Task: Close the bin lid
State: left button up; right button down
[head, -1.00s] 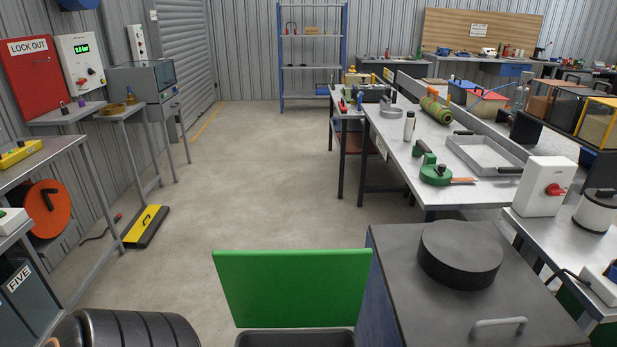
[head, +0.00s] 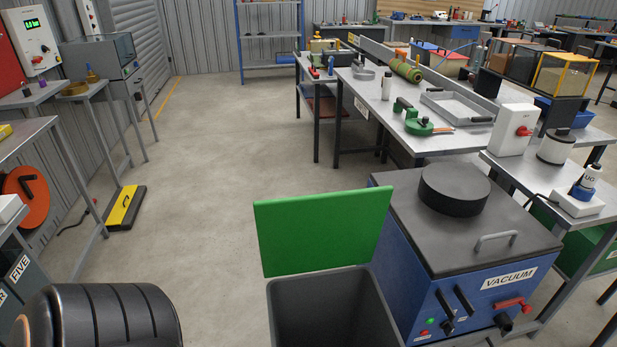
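The bin (head: 330,284) is a dark grey open box at the bottom middle of the head view. Its green lid (head: 322,232) stands raised, close to upright, at the bin's far edge. The bin's mouth is open and its inside looks empty as far as it shows; its lower part is cut off by the frame. Neither of my grippers is in view.
A blue vacuum machine (head: 462,282) with a dark top stands right beside the bin. A black ribbed cylinder (head: 100,318) is at the lower left. A yellow and black floor piece (head: 125,208) lies farther left. Clear floor (head: 215,150) extends behind the lid.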

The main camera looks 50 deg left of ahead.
aim_at(302, 234)
jog(key=k+j+z, duration=0.15)
jog(key=j, duration=0.25)
jog(key=k+j+z, duration=0.15)
jog(key=k+j, duration=0.15)
jog(key=k+j+z, duration=0.15)
jog(key=j, duration=0.3)
jog(key=j+z, duration=0.1)
jog(key=j, duration=0.35)
jog(key=j+z, duration=0.1)
jog(key=j, duration=0.35)
jog(key=k+j+z, duration=0.15)
jog(key=j, duration=0.3)
jog(key=i+j+z, duration=0.1)
jog(key=j, duration=0.45)
jog(key=i+j, duration=0.1)
jog(key=j, duration=0.45)
jog(key=i+j+z, duration=0.15)
jog(key=j, duration=0.4)
jog(key=k+l, duration=0.05)
